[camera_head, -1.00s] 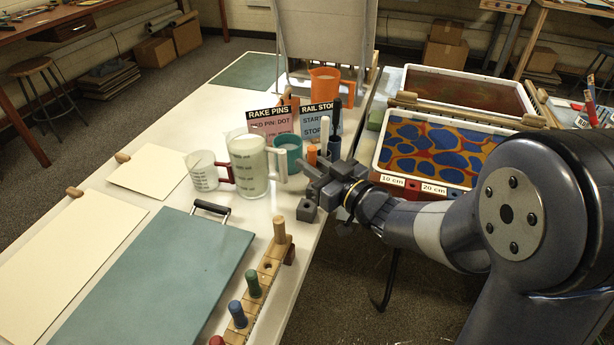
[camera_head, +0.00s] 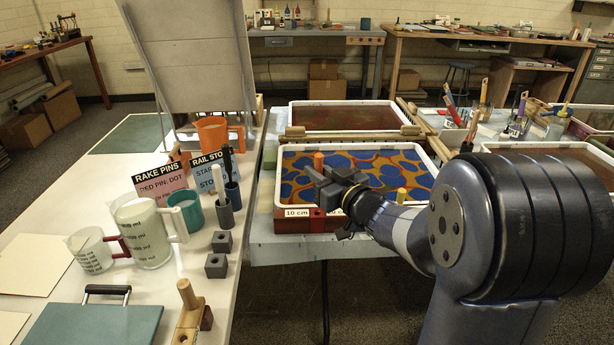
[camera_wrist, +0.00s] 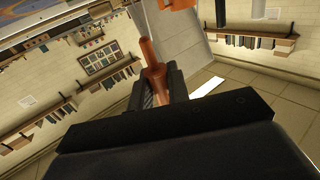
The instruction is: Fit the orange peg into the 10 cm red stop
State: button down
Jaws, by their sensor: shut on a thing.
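My gripper (camera_head: 322,182) is shut on the orange peg (camera_head: 318,160), whose upper end sticks up above the fingers. The peg also shows in the wrist view (camera_wrist: 151,62), between the fingers (camera_wrist: 158,88). In the head view, the gripper is in front of the marbling tray's pattern. The red stop (camera_head: 317,221) is at the tray's front edge, just right of the "10 cm" label (camera_head: 297,212), and appears below the gripper. The peg's lower end and the gap to the stop cannot be made out.
The marbling tray (camera_head: 281,165) has a white rim. A yellow peg (camera_head: 401,194) stands at its front right. At left, the white table holds grey blocks (camera_head: 216,265), measuring jugs (camera_head: 148,240), a teal cup (camera_head: 186,212) and sign cards (camera_head: 163,185).

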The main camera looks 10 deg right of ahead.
jog(key=b, duration=0.5)
send_over(317, 209)
jog(key=s, duration=0.1)
jog(key=shift+s+a+f, duration=0.1)
jog(key=shift+f, duration=1.35)
jog(key=shift+s+f, duration=0.1)
jog(key=shift+f, duration=1.35)
jog(key=shift+f+b, duration=1.15)
jog(key=shift+f, duration=0.7)
jog(key=shift+s+f, duration=0.1)
jog(key=shift+f, duration=0.25)
dwell(0.5)
jog(key=shift+r+p, duration=0.3)
jog(key=shift+r, duration=0.2)
dwell(1.2)
